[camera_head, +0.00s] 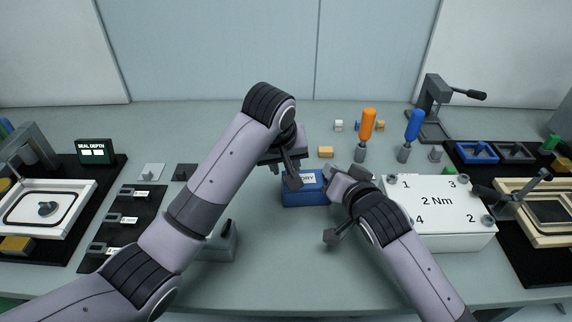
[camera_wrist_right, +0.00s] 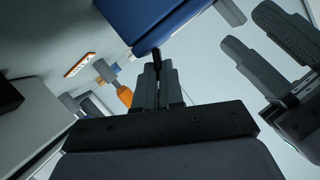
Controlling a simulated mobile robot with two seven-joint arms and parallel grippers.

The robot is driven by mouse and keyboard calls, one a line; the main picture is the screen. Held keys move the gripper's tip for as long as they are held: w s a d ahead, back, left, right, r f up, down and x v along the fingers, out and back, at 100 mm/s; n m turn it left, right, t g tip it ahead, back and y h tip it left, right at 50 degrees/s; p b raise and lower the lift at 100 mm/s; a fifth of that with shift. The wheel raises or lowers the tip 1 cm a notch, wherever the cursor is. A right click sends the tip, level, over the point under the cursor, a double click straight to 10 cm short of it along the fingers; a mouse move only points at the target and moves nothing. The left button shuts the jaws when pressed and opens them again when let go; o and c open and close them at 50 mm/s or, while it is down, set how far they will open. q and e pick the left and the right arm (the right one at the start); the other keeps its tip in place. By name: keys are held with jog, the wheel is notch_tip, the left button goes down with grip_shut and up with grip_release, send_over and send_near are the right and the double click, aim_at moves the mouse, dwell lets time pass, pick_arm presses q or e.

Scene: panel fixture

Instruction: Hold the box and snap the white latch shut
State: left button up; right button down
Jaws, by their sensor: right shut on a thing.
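The blue box (camera_head: 303,197), with a white label, sits on the grey table between my grippers. In the right wrist view, the blue box (camera_wrist_right: 150,18) fills the top middle. My right gripper (camera_head: 334,184) is at the box's right side. In its wrist view, its fingers (camera_wrist_right: 158,75) are nearly together on a thin dark part at the box's edge. My left gripper (camera_head: 281,172) is above the box's left side. Its two fingers (camera_wrist_right: 268,58) show apart and empty in the right wrist view. I cannot make out the white latch.
A white torque block (camera_head: 445,206) stands close to the right of my right gripper. An orange screwdriver (camera_head: 367,125) and a blue one (camera_head: 413,127) stand behind.

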pick_arm(q)
jog(key=shift+x, duration=0.8)
grip_shut()
jog(key=shift+d+m+y, duration=0.15)
jog(key=shift+d+y, duration=0.15)
jog(key=shift+y, duration=0.4)
jog(key=shift+d+m+y, duration=0.15)
jog(key=shift+d+y, duration=0.15)
jog(key=shift+y, duration=0.4)
grip_release()
